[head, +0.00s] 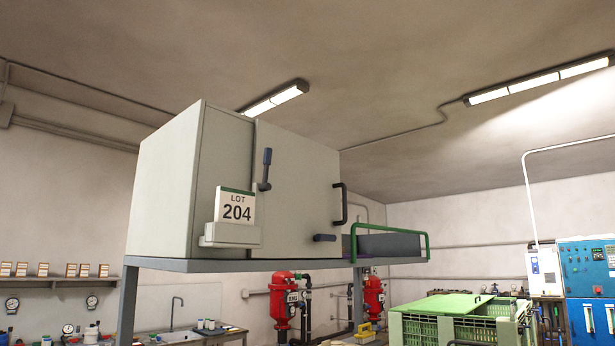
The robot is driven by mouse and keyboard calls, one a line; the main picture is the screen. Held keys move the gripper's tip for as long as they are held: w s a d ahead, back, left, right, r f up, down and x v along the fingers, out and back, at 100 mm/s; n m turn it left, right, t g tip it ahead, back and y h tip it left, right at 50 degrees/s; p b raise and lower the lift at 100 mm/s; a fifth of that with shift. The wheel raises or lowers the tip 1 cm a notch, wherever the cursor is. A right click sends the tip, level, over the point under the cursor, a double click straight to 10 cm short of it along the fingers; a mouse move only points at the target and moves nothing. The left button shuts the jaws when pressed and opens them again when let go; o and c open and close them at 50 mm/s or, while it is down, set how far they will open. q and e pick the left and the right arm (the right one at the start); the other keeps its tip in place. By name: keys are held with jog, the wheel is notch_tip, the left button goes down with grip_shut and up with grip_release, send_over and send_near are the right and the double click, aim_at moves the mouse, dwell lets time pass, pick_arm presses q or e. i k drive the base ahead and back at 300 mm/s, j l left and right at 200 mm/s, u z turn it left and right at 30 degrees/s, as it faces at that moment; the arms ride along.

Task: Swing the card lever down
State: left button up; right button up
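A grey cabinet (292,170) stands raised on a grey stand. A white card reading LOT 204 (237,207) sits upright in a pale holder (232,234) on its left front part. Just right of the card, an upright lever (266,170) with a dark blue grip points up from its pivot near the panel seam. A second dark lever (324,238) lies about horizontal at the lower right of the door. I cannot tell for sure from labels which is the card lever; the upright one is nearest the card. Neither of my grippers is in view.
A black door handle (341,204) is on the cabinet's right edge. A green rail (390,229) borders the shelf beside it. Green crates (460,318), red filters (283,300) and a blue control panel (590,285) stand lower behind. The space above the cabinet is clear.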

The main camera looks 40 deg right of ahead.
aim_at(265, 186)
jog(key=z, duration=1.2)
jog(key=i+l+u, duration=0.1)
jog(key=l, duration=0.6)
jog(key=i+l, duration=0.1)
jog(key=l, duration=0.6)
jog(key=i+l+u, duration=0.15)
jog(key=l, duration=0.55)
jog(key=k, duration=0.05)
